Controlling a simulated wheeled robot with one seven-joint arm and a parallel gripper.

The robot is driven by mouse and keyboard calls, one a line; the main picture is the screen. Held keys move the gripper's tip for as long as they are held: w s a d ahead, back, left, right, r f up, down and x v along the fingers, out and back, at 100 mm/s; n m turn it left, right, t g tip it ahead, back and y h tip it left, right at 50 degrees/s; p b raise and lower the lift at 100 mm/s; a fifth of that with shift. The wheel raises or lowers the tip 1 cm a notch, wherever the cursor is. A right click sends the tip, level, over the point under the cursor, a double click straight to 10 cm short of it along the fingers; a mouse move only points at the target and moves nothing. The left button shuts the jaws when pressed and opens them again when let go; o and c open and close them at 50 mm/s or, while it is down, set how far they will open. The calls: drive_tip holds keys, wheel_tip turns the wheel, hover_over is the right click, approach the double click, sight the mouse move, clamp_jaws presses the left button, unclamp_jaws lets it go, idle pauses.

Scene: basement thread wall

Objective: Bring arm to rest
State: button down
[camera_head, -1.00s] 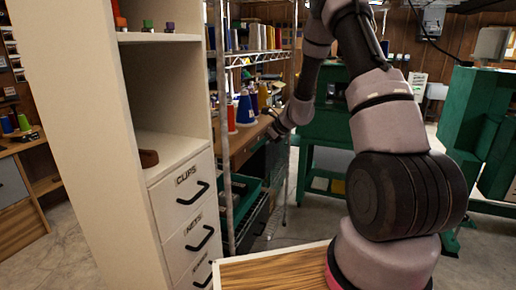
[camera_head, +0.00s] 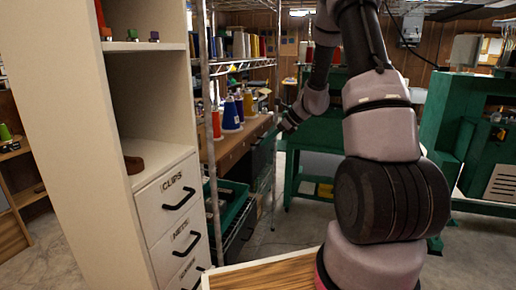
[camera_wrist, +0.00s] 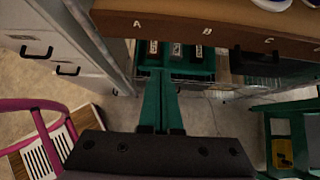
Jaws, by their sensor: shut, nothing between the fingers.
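My arm rises from the lower right in the head view, bends over at the top and comes down on its far side. Its end, my gripper (camera_head: 284,124), hangs in front of the wire shelving and is small there. In the wrist view the two green fingers of my gripper (camera_wrist: 162,78) lie side by side, shut with nothing between them. They point toward a green tray (camera_wrist: 190,68) under a brown shelf edge, and I cannot tell how far apart they are from it.
A cream cabinet with labelled drawers (camera_head: 172,200) stands close on the left. Wire shelving (camera_head: 214,130) holds thread cones (camera_head: 232,114). A green machine (camera_head: 470,130) stands at the right. Open floor (camera_head: 290,228) lies between. The lettered brown shelf edge (camera_wrist: 220,25) crosses the wrist view's top.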

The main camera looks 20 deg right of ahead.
drive_tip(key=s+a+r+n+h, duration=0.1)
drive_tip(key=s+a+r+n, duration=0.1)
drive_tip(key=s+r+n, duration=0.45)
drive_tip(key=s+a+r+n+h, duration=0.1)
drive_tip(key=s+a+r+n, duration=0.25)
drive_tip(key=s+r, duration=0.65)
drive_tip(key=s+d+r+n+t+h, duration=0.1)
drive_tip(key=s+r+n, duration=0.3)
drive_tip(key=s, duration=0.3)
drive_tip(key=s+d+r+n+t+h, duration=0.1)
drive_tip(key=s+d+r+n+h, duration=0.1)
drive_tip(key=s+r+n, duration=0.2)
drive_tip(key=s+n, duration=0.2)
drive_tip(key=s, duration=0.2)
drive_tip(key=shift+n, duration=0.3)
drive_tip(key=shift+s, duration=0.1)
